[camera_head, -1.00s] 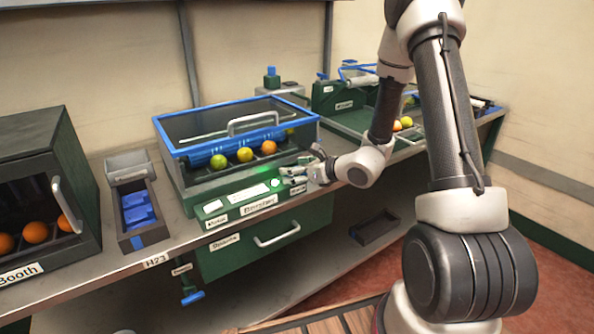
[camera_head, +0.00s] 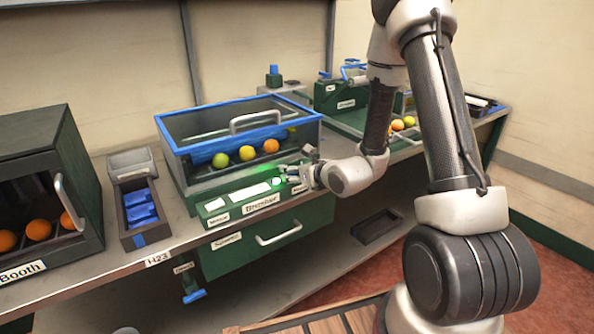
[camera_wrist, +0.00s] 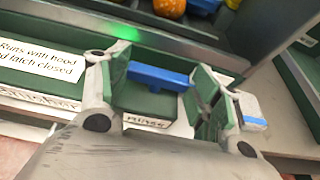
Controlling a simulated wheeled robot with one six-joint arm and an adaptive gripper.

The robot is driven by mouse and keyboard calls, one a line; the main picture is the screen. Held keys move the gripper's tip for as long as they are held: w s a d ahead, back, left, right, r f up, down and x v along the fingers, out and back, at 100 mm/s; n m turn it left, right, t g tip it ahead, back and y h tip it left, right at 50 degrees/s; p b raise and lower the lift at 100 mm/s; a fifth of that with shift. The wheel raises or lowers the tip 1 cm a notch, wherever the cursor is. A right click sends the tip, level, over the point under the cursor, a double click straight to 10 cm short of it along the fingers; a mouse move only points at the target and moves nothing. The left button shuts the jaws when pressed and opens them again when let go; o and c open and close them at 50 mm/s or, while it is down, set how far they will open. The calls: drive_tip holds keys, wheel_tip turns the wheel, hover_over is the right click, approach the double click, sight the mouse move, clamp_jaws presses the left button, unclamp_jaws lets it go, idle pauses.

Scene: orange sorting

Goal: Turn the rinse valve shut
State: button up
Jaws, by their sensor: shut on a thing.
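The rinse valve has a blue bar handle (camera_wrist: 158,77) on a green block, above a label that reads "Rinse" in the wrist view. My gripper (camera_wrist: 160,86) is shut on this handle, with one finger at each end of the bar. The bar lies nearly level across the wrist picture, tilted slightly down to the right. In the head view my gripper (camera_head: 299,178) is at the right end of the green washer's (camera_head: 228,208) front panel and hides the valve handle. A green light (camera_head: 277,181) glows just left of it.
The washer's clear, blue-framed hood (camera_head: 240,105) is down over several fruits. A drawer with a bar handle (camera_head: 278,233) is below. A booth (camera_head: 88,160) with oranges and a tray with blue pieces (camera_head: 141,208) stand left. Another blue-handled fitting (camera_head: 194,297) hangs under the counter.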

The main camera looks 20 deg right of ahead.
drive_tip(key=o, duration=1)
wheel_tip(320, 180, up, 10)
drive_tip(key=shift+r, duration=0.1)
